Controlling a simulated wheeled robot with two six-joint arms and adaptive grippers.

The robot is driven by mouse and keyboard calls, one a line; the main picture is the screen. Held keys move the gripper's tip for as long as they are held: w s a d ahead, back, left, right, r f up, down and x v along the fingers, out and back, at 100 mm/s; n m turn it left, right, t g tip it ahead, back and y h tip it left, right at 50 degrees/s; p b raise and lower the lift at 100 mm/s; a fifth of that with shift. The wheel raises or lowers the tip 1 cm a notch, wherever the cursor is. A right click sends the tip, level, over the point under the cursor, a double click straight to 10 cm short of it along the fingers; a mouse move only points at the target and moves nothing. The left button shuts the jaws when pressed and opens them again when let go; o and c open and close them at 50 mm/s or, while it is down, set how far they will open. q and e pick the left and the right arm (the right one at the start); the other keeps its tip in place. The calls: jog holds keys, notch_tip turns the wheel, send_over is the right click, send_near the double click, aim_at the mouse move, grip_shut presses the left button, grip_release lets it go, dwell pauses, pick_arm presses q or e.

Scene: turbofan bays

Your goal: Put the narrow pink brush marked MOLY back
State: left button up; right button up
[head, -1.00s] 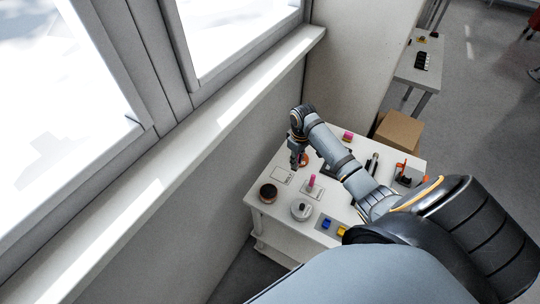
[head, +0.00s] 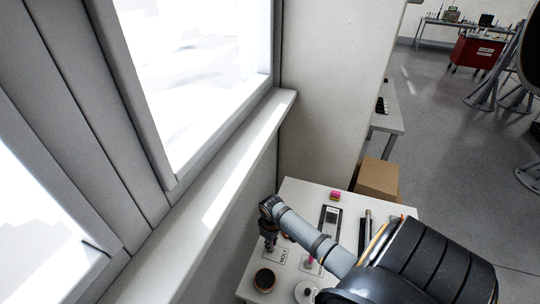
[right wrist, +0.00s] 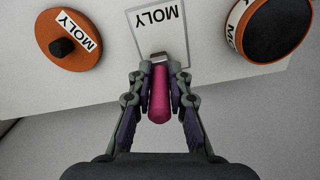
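The narrow pink brush (right wrist: 158,98) is between the fingers of my right gripper (right wrist: 159,92), which is shut on its handle. In the head view my right gripper (head: 269,246) is at the table's left edge, by the same square (head: 277,257). Another pink handle (head: 309,260) stands upright on a second marked square. My left gripper is not in view.
An orange lid marked MOLY (right wrist: 72,40) and an open orange-rimmed can (right wrist: 275,28) flank the square. The can (head: 264,280) and a white round container (head: 305,292) stand near the front. The window wall is left.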

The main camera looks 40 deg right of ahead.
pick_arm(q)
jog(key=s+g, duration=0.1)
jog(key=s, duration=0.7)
pick_arm(e)
jog(key=o, duration=0.4)
jog(key=shift+s+a+r, duration=0.15)
jog(key=shift+s+r, duration=0.15)
jog(key=shift+s, duration=0.5)
jog(key=shift+c, duration=0.2)
jog(key=shift+w, duration=0.15)
notch_tip(320, 180, up, 3)
jog(key=shift+w+r+b, duration=0.15)
jog(key=shift+b, duration=0.4)
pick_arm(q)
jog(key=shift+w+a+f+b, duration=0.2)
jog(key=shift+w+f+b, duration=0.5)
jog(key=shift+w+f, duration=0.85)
pick_arm(e)
notch_tip(320, 180, up, 8)
jog(key=shift+r, duration=0.25)
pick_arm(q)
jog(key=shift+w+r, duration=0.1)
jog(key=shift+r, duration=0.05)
